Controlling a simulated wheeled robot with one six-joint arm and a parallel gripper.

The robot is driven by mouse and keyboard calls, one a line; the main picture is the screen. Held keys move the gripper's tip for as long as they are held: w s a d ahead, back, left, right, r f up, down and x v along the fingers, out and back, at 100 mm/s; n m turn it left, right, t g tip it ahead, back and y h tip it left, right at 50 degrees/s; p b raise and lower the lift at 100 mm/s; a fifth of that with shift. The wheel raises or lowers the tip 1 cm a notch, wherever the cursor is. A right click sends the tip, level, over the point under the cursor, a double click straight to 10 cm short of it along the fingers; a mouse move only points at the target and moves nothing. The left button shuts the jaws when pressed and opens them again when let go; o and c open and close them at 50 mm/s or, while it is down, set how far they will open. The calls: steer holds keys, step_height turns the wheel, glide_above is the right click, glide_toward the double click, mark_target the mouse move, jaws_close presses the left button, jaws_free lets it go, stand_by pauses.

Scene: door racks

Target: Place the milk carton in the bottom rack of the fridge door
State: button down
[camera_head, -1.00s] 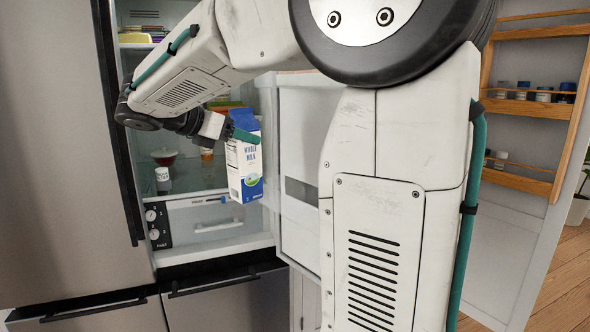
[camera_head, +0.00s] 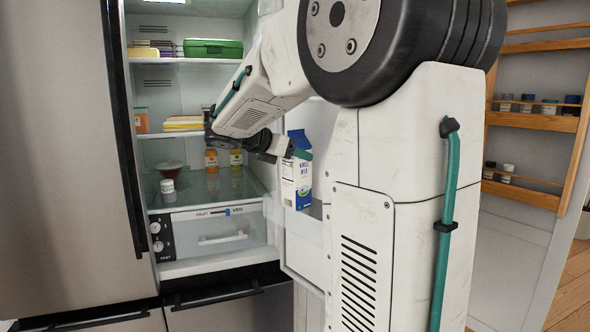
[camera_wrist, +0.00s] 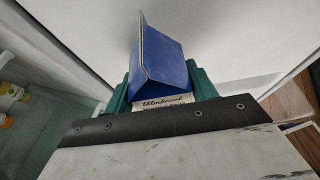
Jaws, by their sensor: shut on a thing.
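The blue and white milk carton (camera_head: 297,172) is upright in the head view, in front of the inner face of the open fridge door (camera_head: 300,235). My gripper (camera_head: 300,153) is shut on the carton near its top. In the wrist view the carton's blue gabled top (camera_wrist: 160,65) sits between my green fingers (camera_wrist: 160,88). The bottom door rack (camera_head: 312,210) shows in part beside the carton's lower end; my arm hides the rest. I cannot tell whether the carton touches the rack.
The fridge interior is open, with a green box (camera_head: 213,48) on the top shelf and orange bottles (camera_head: 211,160) lower down. A drawer (camera_head: 215,230) sits below. A wooden wall rack (camera_head: 535,121) with several jars stands at the right.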

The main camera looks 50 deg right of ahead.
mark_target(287, 165)
steer(key=shift+d+f, duration=0.15)
steer(key=shift+f, duration=2.05)
steer(key=shift+c, duration=2.4)
jaws_free()
steer(key=shift+a+r, duration=0.2)
steer(key=shift+r, duration=0.05)
steer(key=v, duration=1.2)
steer(key=s+a+f+m+t+y, duration=0.2)
steer(key=s+a+f+m+y, duration=0.4)
steer(key=s+a+f+m, duration=0.2)
steer(key=s+a+f+m+t+y, duration=0.1)
steer(key=s+a+f+m+y, duration=0.6)
steer(key=s+a, duration=0.6)
step_height(287, 165, down, 2)
steer(key=shift+s+a+f+m+t, duration=0.1)
steer(key=shift+s+a+m+t, duration=0.35)
steer(key=shift+a, duration=0.7)
